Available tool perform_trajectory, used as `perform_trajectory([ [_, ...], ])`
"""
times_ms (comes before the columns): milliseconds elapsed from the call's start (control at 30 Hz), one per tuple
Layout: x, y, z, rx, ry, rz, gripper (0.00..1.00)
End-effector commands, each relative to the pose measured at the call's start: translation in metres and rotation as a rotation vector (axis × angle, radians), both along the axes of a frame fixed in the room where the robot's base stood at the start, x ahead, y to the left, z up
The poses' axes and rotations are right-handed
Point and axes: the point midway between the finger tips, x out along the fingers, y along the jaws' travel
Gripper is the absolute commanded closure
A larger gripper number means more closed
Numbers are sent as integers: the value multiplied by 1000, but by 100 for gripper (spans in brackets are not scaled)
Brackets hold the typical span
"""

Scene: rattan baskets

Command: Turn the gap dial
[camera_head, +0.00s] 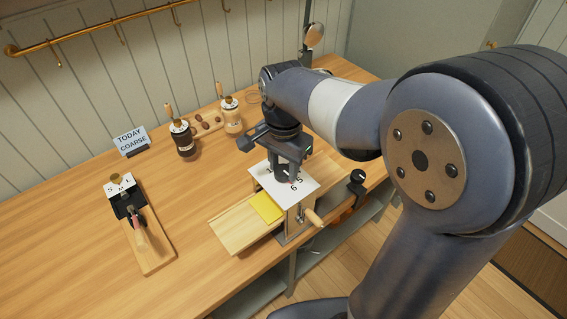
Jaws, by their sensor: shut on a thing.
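A device with a white numbered top plate (309,188) stands at the table's front edge. The digits 5 and 6 show on the plate, and the others are partly covered. My gripper (289,172) comes down from above onto the middle of this plate. It is shut on the gap dial, which is mostly hidden under the fingers, so its pointer and setting cannot be read. A small sign (132,140) at the back left reads "TODAY COARSE".
A wooden crank handle (314,218) sticks out at the device's right. Two hand mills (183,140) (231,118) stand behind. A board with a lever tool (146,238) lies at left. The table between is clear.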

Motion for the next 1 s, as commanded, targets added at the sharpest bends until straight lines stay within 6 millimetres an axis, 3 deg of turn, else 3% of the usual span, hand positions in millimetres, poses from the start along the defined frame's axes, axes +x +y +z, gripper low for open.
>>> perform_trajectory([
  [1000,0,1,1,0,0,897,85],
])
